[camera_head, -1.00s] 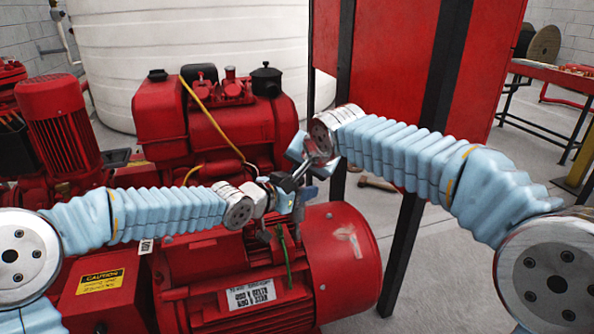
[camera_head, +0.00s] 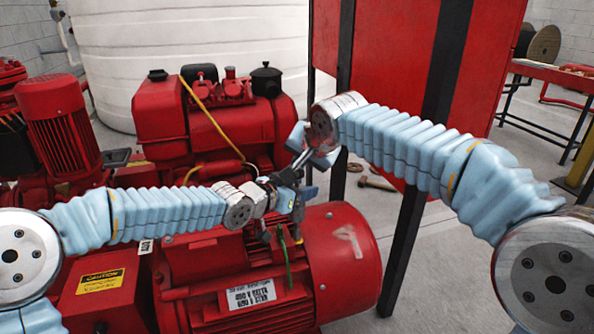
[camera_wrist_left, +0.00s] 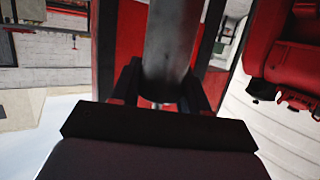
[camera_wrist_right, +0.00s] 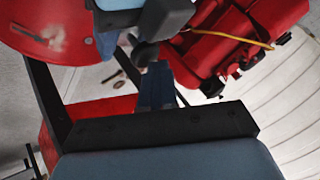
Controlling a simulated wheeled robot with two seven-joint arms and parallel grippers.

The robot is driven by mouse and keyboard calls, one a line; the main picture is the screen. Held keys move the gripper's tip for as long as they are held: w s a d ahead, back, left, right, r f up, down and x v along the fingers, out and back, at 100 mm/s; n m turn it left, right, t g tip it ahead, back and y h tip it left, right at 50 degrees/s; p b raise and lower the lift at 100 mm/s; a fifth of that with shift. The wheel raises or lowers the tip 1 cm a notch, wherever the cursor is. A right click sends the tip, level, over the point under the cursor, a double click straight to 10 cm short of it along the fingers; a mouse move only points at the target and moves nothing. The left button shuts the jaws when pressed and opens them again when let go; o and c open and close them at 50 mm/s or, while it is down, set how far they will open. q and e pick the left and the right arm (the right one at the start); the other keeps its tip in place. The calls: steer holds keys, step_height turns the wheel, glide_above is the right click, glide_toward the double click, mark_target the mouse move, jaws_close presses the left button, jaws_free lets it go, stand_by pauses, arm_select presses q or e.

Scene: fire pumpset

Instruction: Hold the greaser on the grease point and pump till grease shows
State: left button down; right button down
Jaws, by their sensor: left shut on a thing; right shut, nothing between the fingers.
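The greaser's grey metal barrel (camera_wrist_left: 167,45) stands between the fingers of my left gripper in the left wrist view. My left gripper (camera_head: 292,197) is shut on it above the red motor (camera_head: 345,265). The greaser's lower end reaches down near the motor's top, where a small yellowish spot (camera_head: 298,240) shows. I cannot tell whether it touches the grease point or whether the spot is grease. My right gripper (camera_head: 306,164) is shut and empty, close above the left gripper at the greaser's upper end. It also shows in the right wrist view (camera_wrist_right: 156,80). The lever is not clear.
A red engine (camera_head: 205,120) with a yellow hose stands behind. A red panel (camera_head: 395,80) on black posts stands at the right. A green wire (camera_head: 287,262) hangs over the motor. A brownish tool (camera_head: 376,183) lies on the floor behind.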

steer(key=shift+r, duration=0.6)
steer(key=shift+r, duration=2.55)
arm_select(q)
steer(key=shift+c, duration=2.4)
jaws_free()
steer(key=shift+a, duration=0.1)
steer(key=v, duration=1.2)
